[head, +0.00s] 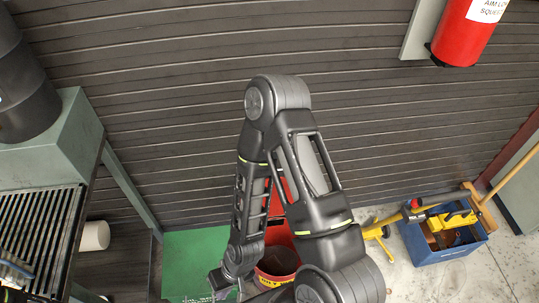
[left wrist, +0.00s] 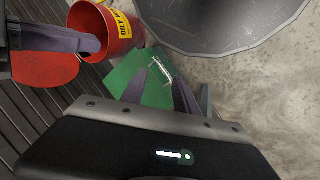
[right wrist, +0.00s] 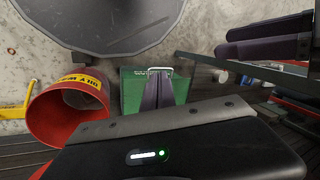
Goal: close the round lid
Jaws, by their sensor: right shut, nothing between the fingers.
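The red bin (head: 277,262) with a yellow label stands on the floor, largely behind my right arm in the head view. It also shows in the left wrist view (left wrist: 124,32) and the right wrist view (right wrist: 45,112). Its round red lid (left wrist: 45,72) is raised, away from the open mouth; part shows in the head view (head: 284,187). My right gripper (right wrist: 158,72) is shut and empty beside the bin. In the left wrist view its fingers overlap the bin mouth; I cannot tell whether they touch. My left gripper (left wrist: 166,62) is open and empty, outside the head view.
A blue crate (head: 440,255) with yellow tools stands to the right. A dark slatted wall (head: 400,110) runs behind. A bench with a grate (head: 35,225) stands at the left. Bare floor lies at the front right.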

